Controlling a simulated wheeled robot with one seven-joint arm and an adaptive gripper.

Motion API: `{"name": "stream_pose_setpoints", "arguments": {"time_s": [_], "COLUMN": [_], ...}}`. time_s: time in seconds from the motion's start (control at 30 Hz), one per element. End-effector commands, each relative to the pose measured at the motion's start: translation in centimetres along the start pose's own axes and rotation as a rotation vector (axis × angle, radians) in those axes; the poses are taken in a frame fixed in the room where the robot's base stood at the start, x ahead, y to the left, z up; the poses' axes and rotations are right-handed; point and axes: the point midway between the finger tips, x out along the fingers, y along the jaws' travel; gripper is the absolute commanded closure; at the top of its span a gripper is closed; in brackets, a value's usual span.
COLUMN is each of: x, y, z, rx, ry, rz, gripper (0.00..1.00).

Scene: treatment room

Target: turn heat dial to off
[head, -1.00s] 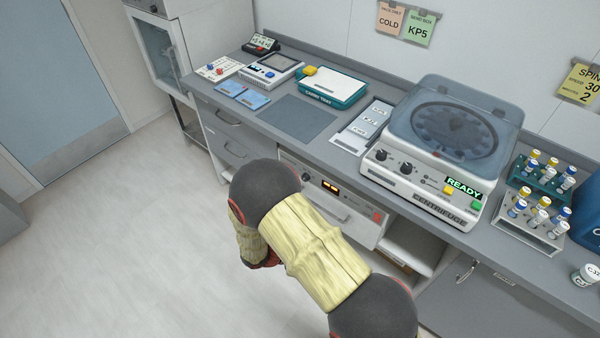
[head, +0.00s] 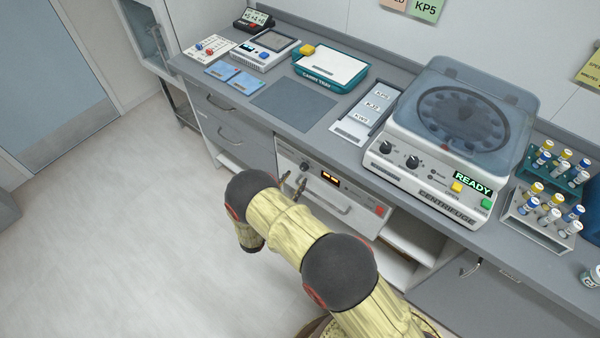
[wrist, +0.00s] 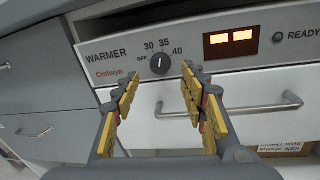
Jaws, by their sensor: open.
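The heat dial (wrist: 160,63) is a small round black knob on the grey front panel of the warmer (wrist: 112,58). Marks OFF, 30, 35 and 40 arc around it, with OFF at its left. Its white pointer line looks roughly upright, near 30 and 35. My gripper (wrist: 160,78) is open, its yellow-padded fingers on either side of and below the dial in the wrist view. No contact shows. In the head view my gripper (head: 292,186) is in front of the warmer's panel (head: 355,192), and the dial is too small to read.
An orange-lit display (wrist: 231,37) and READY lamp (wrist: 278,37) are right of the dial. A drawer handle (wrist: 198,108) sticks out below the panel. Above is the counter with a centrifuge (head: 440,150), a tray (head: 330,70) and tube racks (head: 545,215). The floor at left is clear.

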Motion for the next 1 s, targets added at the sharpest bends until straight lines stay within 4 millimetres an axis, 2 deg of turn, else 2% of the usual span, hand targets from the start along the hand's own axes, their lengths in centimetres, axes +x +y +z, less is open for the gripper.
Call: {"name": "stream_pose_setpoints", "arguments": {"time_s": [0.1, 0.33, 0.67, 1.0], "x": [2.0, 4.4, 4.9, 4.8], "y": [-0.1, -0.1, 0.0, 0.0], "z": [-0.1, -0.1, 0.0, 0.0], "rx": [0.001, 0.001, 0.0, 0.0], "ry": [-0.001, 0.0, 0.001, 0.001], "rz": [-0.003, -0.003, -0.001, -0.002], "gripper": [0.57, 0.57, 0.57, 0.75]}}
